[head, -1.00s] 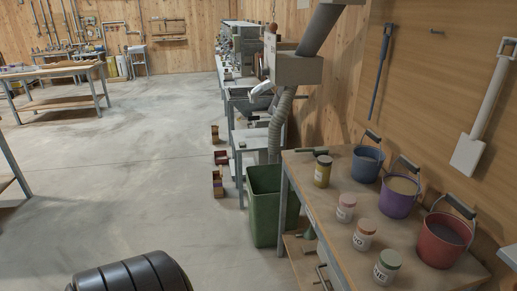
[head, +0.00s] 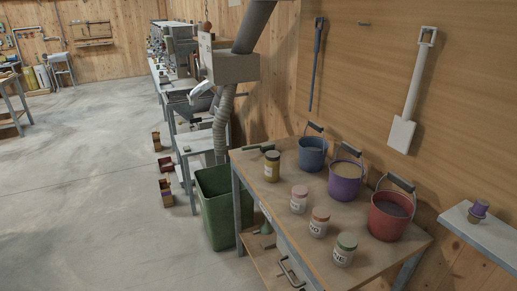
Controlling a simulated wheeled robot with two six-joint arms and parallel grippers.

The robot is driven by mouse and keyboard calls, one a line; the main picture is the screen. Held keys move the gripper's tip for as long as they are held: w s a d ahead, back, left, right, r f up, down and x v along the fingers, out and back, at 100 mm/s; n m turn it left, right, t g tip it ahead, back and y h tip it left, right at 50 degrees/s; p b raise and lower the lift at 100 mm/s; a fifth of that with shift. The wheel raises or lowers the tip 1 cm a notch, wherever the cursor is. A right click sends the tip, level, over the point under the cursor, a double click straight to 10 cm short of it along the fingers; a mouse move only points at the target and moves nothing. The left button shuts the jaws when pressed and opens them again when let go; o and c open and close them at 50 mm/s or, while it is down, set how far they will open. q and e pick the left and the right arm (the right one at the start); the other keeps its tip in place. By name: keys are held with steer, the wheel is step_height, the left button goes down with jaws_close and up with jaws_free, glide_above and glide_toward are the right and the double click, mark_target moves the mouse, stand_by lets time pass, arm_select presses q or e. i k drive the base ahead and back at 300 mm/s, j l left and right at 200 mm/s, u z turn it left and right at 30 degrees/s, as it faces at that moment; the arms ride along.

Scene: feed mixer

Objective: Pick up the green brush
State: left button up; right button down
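A small dark green thing (head: 259,148), which looks like a brush, lies flat at the far left end of the wooden workbench (head: 278,199), behind a yellow jar (head: 272,166). It is too small to make out its bristles. Another green thing (head: 266,229) shows on the bench's lower shelf, partly hidden, and I cannot tell what it is. Neither of my grippers is in view.
Blue (head: 312,154), purple (head: 344,184) and red (head: 389,217) buckets stand along the bench's wall side. Several labelled jars stand in front. A green bin (head: 221,224) stands left of the bench. The floor (head: 95,200) at left is clear.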

mark_target(264, 147)
steer(key=i+j+z, duration=0.1)
steer(key=i+j, duration=0.25)
steer(key=i+j+z, duration=0.15)
steer(key=i+j, duration=0.2)
steer(key=i+j+z, duration=0.1)
steer(key=i+j, duration=0.25)
steer(key=j, duration=0.15)
steer(key=i+j+z, duration=0.15)
steer(key=i+j, duration=0.2)
steer(key=i+j+z, duration=0.1)
steer(key=i+j, duration=0.15)
steer(key=j, duration=0.35)
